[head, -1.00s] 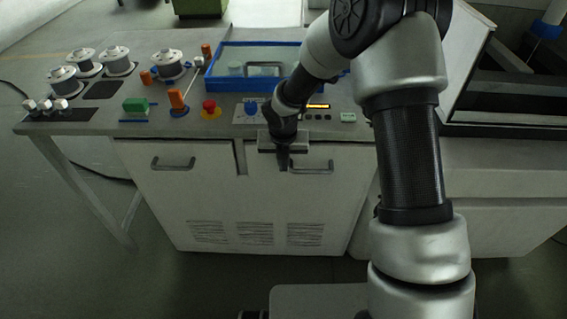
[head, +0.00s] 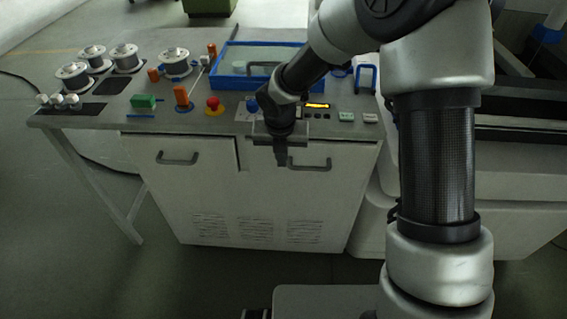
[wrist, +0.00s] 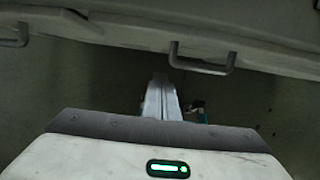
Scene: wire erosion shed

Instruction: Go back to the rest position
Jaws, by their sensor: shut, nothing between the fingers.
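My gripper (head: 281,158) hangs in front of the cabinet, just below the bench's front edge and between the two door handles, in the head view. Its fingers point down and are shut with nothing between them. In the wrist view the shut fingers (wrist: 162,98) show at the middle. My arm reaches in from the right side of the head view.
The cabinet (head: 250,205) with handles (head: 178,158) stands close behind my gripper. Floor (head: 90,280) at lower left is clear.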

